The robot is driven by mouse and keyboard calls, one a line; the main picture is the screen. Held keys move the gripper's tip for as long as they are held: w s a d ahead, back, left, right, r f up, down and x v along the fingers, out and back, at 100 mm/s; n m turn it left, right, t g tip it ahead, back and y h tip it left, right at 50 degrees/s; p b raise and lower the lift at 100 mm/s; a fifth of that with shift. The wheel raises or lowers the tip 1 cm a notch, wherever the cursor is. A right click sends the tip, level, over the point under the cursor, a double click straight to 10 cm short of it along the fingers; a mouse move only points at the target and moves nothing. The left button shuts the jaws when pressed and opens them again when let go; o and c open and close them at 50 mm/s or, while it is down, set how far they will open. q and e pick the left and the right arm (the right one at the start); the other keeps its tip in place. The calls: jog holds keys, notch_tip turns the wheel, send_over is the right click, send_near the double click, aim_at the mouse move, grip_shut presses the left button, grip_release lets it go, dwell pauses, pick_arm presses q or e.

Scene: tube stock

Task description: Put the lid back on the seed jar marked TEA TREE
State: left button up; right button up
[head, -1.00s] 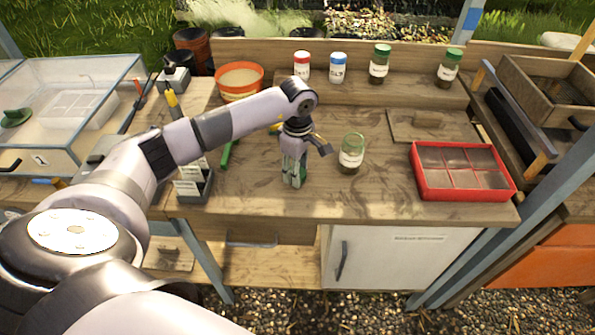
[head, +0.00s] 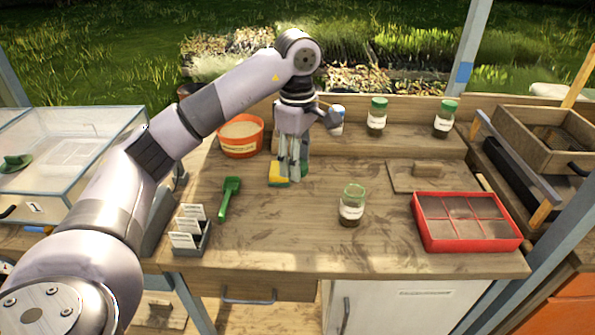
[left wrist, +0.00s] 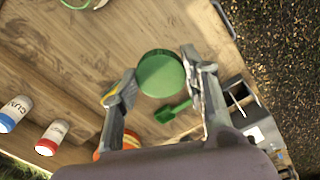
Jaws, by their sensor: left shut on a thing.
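The open glass jar (head: 351,212) stands upright on the bench, dark contents low inside, with no lid on it. Its label is too small to read. Its rim shows at the top edge of the left wrist view. My left gripper (head: 290,178) is behind and left of the jar, above the bench and apart from the jar. In the left wrist view my left gripper (left wrist: 155,85) is shut on a round green lid (left wrist: 160,74). In the head view the lid is hard to make out at the fingertips. My right gripper is not in view.
Two green-lidded jars (head: 377,116) (head: 445,119) stand on the back shelf beside a blue-lidded jar (head: 338,120). A red-lidded jar (left wrist: 52,138) shows in the wrist view. A red tray (head: 465,238) is right; a green scoop (head: 229,197) and label holder (head: 190,230) are left.

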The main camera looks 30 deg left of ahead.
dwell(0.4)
pick_arm(q)
jog(key=shift+s+d+f+m, duration=0.15)
jog(key=shift+d+f+m, duration=0.1)
jog(key=shift+d+m, duration=0.05)
jog(key=s+d+f+m, duration=1)
jog(key=s+d+m, duration=0.2)
jog(key=m, duration=0.6)
jog(key=s, duration=0.2)
jog(key=shift+s+d, duration=0.25)
jog(key=shift+s, duration=0.05)
